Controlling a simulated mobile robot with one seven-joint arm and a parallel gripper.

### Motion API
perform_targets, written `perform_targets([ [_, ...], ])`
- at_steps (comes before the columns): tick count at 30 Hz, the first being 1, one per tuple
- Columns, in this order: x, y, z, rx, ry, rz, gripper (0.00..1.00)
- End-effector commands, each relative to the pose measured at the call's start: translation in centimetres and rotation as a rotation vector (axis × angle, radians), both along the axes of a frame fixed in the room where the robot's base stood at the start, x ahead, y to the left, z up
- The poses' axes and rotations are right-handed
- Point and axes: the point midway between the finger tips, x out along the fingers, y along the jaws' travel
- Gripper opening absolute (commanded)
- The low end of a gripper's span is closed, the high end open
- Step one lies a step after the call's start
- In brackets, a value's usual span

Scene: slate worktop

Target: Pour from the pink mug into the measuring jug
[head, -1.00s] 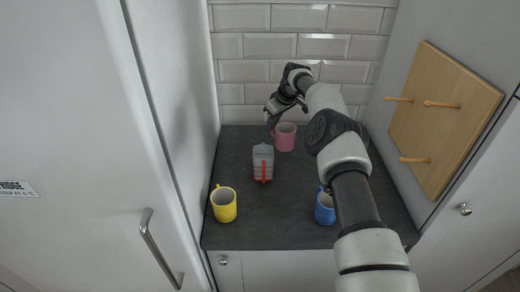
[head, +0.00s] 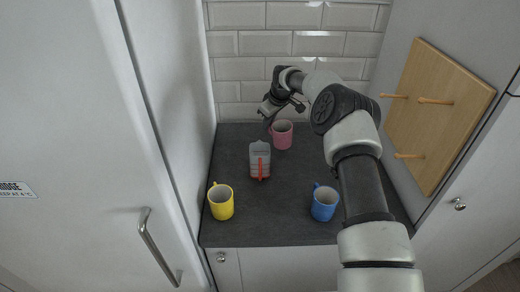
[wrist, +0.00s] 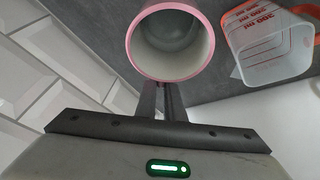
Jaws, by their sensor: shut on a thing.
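The pink mug (head: 283,140) stands upright at the back of the worktop, and whether its base touches the surface is hard to tell. In the wrist view I look into its pink rim (wrist: 131,38) and pale inside; what it holds is unclear. My gripper (head: 267,125) is at the mug's left side in the head view, its fingers (wrist: 163,100) closed together against the mug's near side, where the handle is hidden. The clear measuring jug (head: 260,172), with red markings, stands in front and left of the mug; it shows at the right of the wrist view (wrist: 270,45).
A yellow mug (head: 221,207) stands at the front left and a blue mug (head: 324,208) at the front right. The tiled wall (head: 240,70) is close behind the pink mug. A wooden peg board (head: 440,120) hangs on the right. The middle front is clear.

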Motion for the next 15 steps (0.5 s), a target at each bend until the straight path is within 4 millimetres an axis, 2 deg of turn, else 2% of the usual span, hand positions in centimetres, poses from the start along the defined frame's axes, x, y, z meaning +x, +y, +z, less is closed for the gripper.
perform_targets([
  [11, -1.5, 1.6, 1.1, -0.151, -0.158, 0.007, 0.0],
  [15, -2.0, 2.1, 2.1, -0.199, -0.211, 0.009, 0.0],
])
